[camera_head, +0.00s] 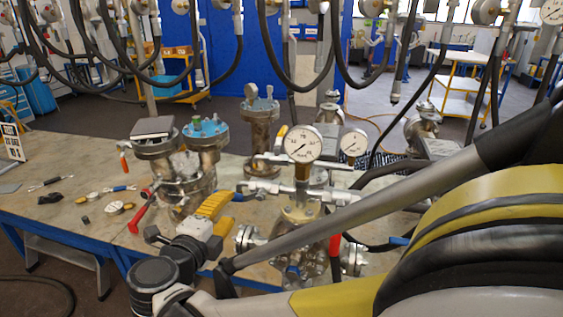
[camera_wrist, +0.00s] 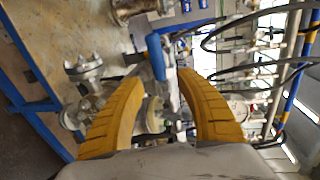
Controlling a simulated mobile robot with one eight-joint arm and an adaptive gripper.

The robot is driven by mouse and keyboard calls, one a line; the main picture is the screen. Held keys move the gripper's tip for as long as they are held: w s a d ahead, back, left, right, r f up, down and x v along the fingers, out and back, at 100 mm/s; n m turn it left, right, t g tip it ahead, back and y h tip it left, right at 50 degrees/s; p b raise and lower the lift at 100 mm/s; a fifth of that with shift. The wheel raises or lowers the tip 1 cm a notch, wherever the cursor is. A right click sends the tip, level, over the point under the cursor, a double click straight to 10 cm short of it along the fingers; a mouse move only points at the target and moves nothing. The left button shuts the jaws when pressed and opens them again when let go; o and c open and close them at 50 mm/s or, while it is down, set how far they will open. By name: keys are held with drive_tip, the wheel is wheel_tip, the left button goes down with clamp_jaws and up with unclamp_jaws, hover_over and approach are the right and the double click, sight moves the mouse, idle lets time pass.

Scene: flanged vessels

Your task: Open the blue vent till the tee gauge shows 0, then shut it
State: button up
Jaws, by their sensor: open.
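The tee gauge (camera_head: 303,143) is a round white dial standing on a brass fitting above the flanged vessel (camera_head: 301,217). Its dark needle seems to slant to the lower left; I cannot read its value surely. The blue vent handle shows in the wrist view (camera_wrist: 157,57), at and just beyond the tips of my yellow fingers. A bit of blue also shows past the fingers in the head view (camera_head: 241,197). My gripper (camera_head: 229,207) is open left of the gauge's tee; in the wrist view its fingers (camera_wrist: 163,76) stand apart on either side of the handle's near end, not closed on it.
A second gauge (camera_head: 353,145) stands right of the first. A red-handled valve (camera_head: 141,214) and a vessel with a blue-topped lid (camera_head: 205,133) are to the left. Black hoses (camera_head: 290,85) hang above. Small parts (camera_head: 116,207) lie at the bench's left; bare bench lies around them.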

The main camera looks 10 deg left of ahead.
drive_tip(key=v, duration=0.6)
drive_tip(key=shift+w+r, duration=0.1)
drive_tip(key=shift+w, duration=0.05)
idle(2.0)
